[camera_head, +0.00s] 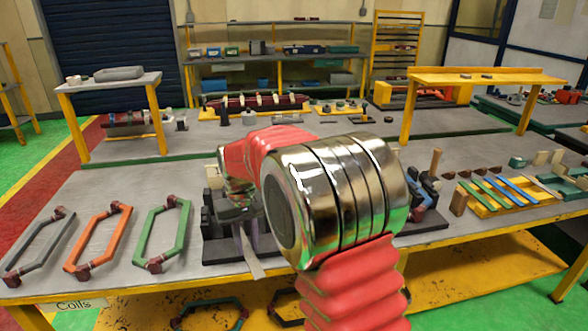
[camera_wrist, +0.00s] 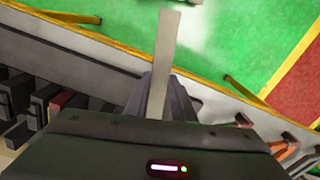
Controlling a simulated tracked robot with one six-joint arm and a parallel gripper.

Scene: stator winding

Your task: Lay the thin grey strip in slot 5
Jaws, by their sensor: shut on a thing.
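The thin grey strip (camera_wrist: 167,45) sticks out from between the fingers of my gripper (camera_wrist: 160,98) in the wrist view, past the table's edge. In the head view the strip (camera_head: 251,256) hangs below my gripper (camera_head: 246,228), near the table's front. My gripper is shut on it. The stator (camera_head: 222,250) is mostly hidden behind my arm in the head view. In the wrist view its row of dark teeth (camera_wrist: 42,104) lies at the left, with a dark red piece among them. The strip is apart from these teeth. I cannot tell which slot is number 5.
Grey, orange (camera_head: 97,240) and green (camera_head: 163,235) coils lie on the table at the left. A yellow rack (camera_head: 487,210) with green and blue strips stands at the right. A mallet-like tool (camera_head: 434,163) stands beside the stator. The table's front edge is close.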

